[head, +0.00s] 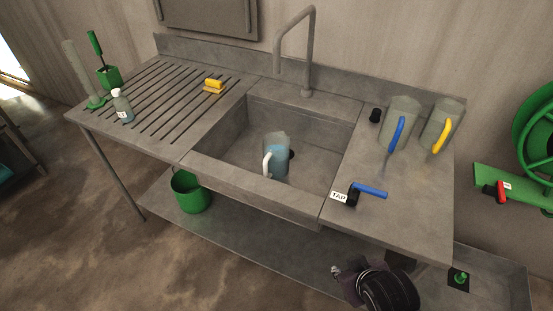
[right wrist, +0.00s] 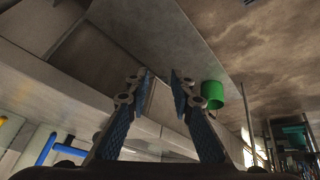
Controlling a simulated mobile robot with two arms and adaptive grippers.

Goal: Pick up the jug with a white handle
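The jug with a white handle (head: 277,148) stands upright in the sink basin (head: 224,128). It is clear with a bluish tint, and its white handle (head: 266,164) faces left and toward the front. My right gripper (head: 338,270) is at the bottom of the head view, low in front of the sink unit and well apart from the jug. In the right wrist view its two fingers (right wrist: 161,82) are spread with nothing between them. I cannot make out the white-handled jug in that view. My left gripper is not in view.
A blue-handled jug (head: 401,118) and a yellow-handled jug (head: 442,124) stand on the right counter. A blue tap lever (head: 369,190) is at its front, and a tall faucet (head: 308,60) rises behind the basin. A green bucket (head: 190,193) sits on the lower shelf.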

